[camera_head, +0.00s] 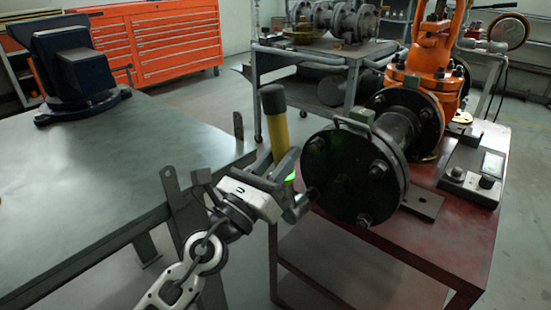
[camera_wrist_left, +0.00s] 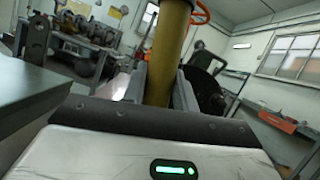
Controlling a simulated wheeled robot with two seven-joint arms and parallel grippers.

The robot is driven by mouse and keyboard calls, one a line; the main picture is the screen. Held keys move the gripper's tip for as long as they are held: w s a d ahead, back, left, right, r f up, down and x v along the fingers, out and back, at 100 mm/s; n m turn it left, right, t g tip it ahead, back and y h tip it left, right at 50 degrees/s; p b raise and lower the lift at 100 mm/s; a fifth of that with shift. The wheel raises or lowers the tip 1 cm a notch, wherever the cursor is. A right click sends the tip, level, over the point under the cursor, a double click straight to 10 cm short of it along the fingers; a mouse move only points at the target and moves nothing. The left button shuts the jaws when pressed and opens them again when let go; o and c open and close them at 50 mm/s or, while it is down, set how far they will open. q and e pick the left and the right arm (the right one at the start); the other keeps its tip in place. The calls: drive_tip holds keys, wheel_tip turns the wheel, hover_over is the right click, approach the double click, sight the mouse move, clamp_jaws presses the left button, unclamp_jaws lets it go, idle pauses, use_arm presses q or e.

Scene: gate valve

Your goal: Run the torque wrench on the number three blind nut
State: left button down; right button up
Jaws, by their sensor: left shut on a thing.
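My left gripper (camera_head: 284,180) is shut on the torque wrench (camera_head: 279,135), which has a yellow shaft and a black grip end pointing up and slightly left. In the left wrist view the yellow shaft (camera_wrist_left: 168,50) stands between the two fingers. The wrench's lower end is near the left lower nut of the black round blind flange (camera_head: 345,182); I cannot tell whether it is seated on it. Other nuts show at the upper left (camera_head: 316,145), right (camera_head: 378,168) and bottom (camera_head: 364,219). No numbers are readable. My right gripper is not in view.
The flange belongs to the orange gate valve (camera_head: 425,70) on a red table (camera_head: 440,240). A grey box with knobs (camera_head: 472,177) sits at its right. A steel bench (camera_head: 100,180) with a dark vise (camera_head: 80,75) is at left. A gap separates bench and table.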

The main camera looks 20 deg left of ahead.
use_arm(q)
drive_tip(key=shift+r, duration=0.2)
idle(0.3)
drive_tip(key=shift+w+d, duration=0.25)
drive_tip(key=shift+w, duration=0.5)
drive_tip(key=shift+w+d, duration=0.25)
drive_tip(key=shift+w, duration=0.5)
drive_tip(key=shift+w+d+r, duration=0.1)
drive_tip(key=shift+w+d, duration=0.05)
drive_tip(key=shift+w, duration=0.2)
idle(1.6)
drive_tip(key=shift+f, duration=0.2)
idle(3.8)
